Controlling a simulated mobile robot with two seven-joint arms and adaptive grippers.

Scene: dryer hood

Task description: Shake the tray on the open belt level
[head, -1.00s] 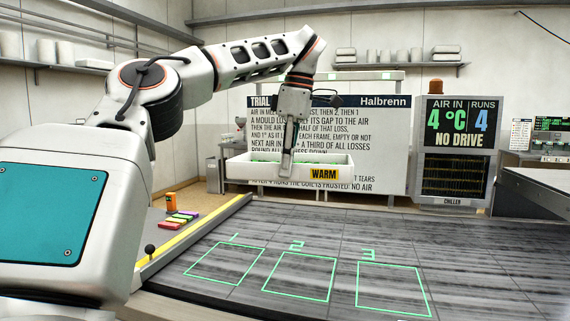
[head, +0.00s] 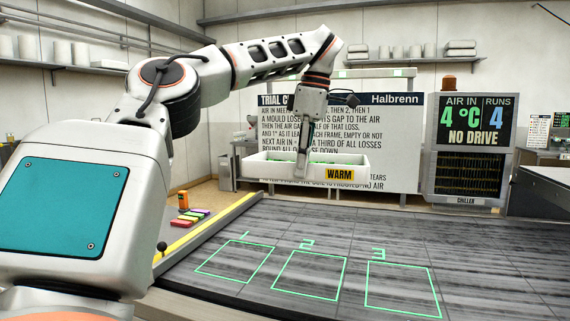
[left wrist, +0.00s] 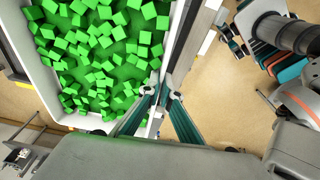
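A white tray (head: 280,171) with a yellow "WARM" label holds many small green cubes. It is at the far side of the belt (head: 420,245) in the head view; I cannot tell whether it rests on something. In the left wrist view the tray (left wrist: 38,75) is at upper left, its cubes loosely spread. My left gripper (head: 302,172) reaches down to the tray's near wall. In the left wrist view the left gripper (left wrist: 161,94) has a finger on each side of that wall and appears closed on it. My right gripper is not in view.
The belt carries green outlined squares 1, 2 and 3, all empty. A yellow rail (head: 205,240) and a black-knobbed lever (head: 161,247) are along its left side. A chiller cabinet (head: 470,150) reading "4 °C", "NO DRIVE" stands behind. A text board (head: 395,150) is behind the tray.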

